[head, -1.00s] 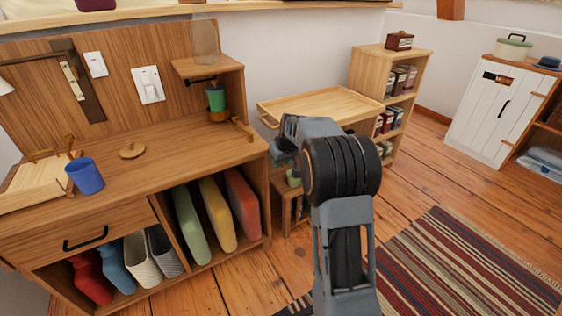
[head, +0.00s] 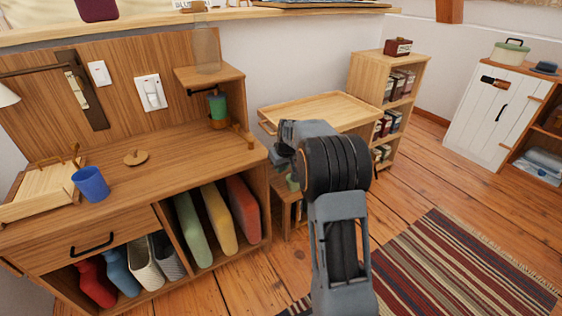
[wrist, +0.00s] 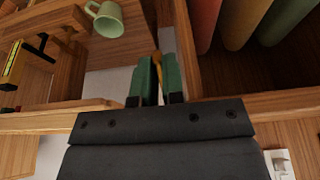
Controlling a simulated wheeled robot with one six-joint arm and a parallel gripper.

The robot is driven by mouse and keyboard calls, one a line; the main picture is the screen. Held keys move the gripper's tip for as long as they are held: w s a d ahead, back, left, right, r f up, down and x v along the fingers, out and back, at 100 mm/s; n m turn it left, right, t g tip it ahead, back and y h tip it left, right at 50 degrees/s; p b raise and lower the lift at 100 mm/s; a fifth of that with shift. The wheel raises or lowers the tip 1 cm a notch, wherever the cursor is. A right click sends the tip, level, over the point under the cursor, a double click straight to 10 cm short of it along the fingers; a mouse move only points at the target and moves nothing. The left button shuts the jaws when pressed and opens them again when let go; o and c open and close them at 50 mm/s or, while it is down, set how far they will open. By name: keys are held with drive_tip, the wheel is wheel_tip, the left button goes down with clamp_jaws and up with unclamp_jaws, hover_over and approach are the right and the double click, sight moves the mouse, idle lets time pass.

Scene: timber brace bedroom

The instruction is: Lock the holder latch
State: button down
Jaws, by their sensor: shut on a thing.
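In the wrist view my gripper (wrist: 158,75) has its two green fingers close together on a thin tan wooden piece (wrist: 157,60). Most of that piece is hidden between the fingers, so I cannot tell for sure that it is the latch. A dark bar (head: 200,88) is by the cup, and a short wooden lever (head: 241,134) is at the desk edge. Which part is the latch is unclear.
The desk (head: 165,160) carries a blue cup (head: 91,184) and a round wooden lid (head: 137,157). Coloured folders stand in its lower opening. A tray table (head: 318,108) is behind my arm. A green mug (wrist: 105,18) shows in the wrist view. Rug and floor lie right.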

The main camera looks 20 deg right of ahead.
drive_tip(key=r+g+p, duration=0.1)
drive_tip(key=p, duration=0.4)
drive_tip(key=shift+r, duration=0.35)
drive_tip(key=shift+w+g+p, duration=0.1)
drive_tip(key=shift+g+p, duration=0.5)
drive_tip(key=shift+p, duration=0.3)
drive_tip(key=shift+f+p, duration=0.1)
drive_tip(key=shift+p, duration=0.2)
drive_tip(key=c, duration=1.2)
unclamp_jaws()
drive_tip(key=shift+f, duration=0.1)
drive_tip(key=r+p, duration=0.1)
drive_tip(key=r, duration=0.3)
drive_tip(key=r+p, duration=0.1)
drive_tip(key=r, duration=0.4)
drive_tip(key=s+r+p, duration=0.1)
drive_tip(key=r, duration=0.3)
drive_tip(key=shift+s+d+r+p, duration=0.1)
drive_tip(key=shift+r+p, duration=0.25)
drive_tip(key=shift+r, duration=0.05)
